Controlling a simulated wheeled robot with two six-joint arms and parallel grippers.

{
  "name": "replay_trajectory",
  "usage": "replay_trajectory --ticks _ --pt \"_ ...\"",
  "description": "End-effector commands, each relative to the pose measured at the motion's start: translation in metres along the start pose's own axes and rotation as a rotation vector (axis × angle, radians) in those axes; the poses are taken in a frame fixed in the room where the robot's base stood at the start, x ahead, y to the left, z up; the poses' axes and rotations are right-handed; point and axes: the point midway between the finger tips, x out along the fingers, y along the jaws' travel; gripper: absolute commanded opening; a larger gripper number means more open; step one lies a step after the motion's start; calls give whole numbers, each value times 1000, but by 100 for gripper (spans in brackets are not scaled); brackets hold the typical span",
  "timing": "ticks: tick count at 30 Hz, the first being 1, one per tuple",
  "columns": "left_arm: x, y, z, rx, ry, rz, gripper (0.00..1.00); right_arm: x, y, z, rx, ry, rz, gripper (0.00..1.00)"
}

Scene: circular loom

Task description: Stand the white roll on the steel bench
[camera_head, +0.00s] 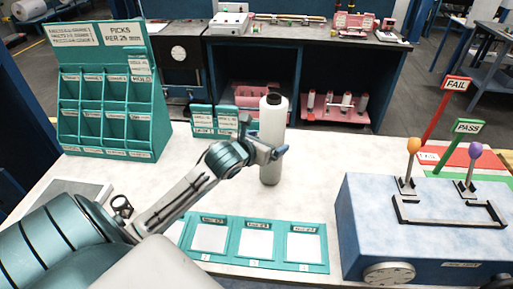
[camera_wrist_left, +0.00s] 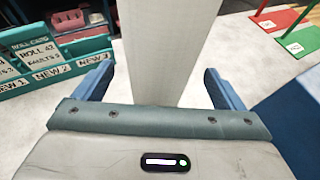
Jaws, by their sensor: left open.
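The white roll (camera_head: 272,118), a tall pale cylinder with a dark top, is upright over the pale bench top (camera_head: 315,165) in the head view. Its lower end appears to meet the bench top. My left gripper (camera_head: 264,138) reaches it from the left, with its blue fingers around the roll at mid-height. In the left wrist view, the roll (camera_wrist_left: 165,40) rises between the two open fingers of my left gripper (camera_wrist_left: 158,75), with a visible gap on each side. The roll's lower part is hidden there. My right gripper is out of view.
A green pigeonhole rack (camera_head: 110,100) stands at the left. A green card tray (camera_head: 270,262) lies in front. A blue box with levers (camera_head: 425,235) is at the right, near FAIL (camera_head: 456,84) and PASS (camera_head: 468,126) signs. Small green label holders (camera_head: 215,118) stand behind the gripper.

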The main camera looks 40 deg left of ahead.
Motion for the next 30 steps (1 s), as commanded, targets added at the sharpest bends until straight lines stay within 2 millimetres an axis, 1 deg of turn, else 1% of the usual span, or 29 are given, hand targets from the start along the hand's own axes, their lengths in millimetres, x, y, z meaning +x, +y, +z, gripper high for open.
replay_trajectory --ticks 1,3,6,9,12,19,30 --pt "-10 1 -3 8 -1 0 91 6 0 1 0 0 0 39" --pt "-24 0 -3 9 -1 -1 91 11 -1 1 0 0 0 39" --pt "-39 0 -2 9 -1 0 91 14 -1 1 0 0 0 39" --pt "-53 0 -2 8 -1 0 91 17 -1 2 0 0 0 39" --pt "-62 1 -1 6 -1 1 91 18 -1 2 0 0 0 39" --pt "-73 0 0 2 -1 0 91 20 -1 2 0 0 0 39" --pt "-74 0 0 0 -1 0 91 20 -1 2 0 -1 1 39"
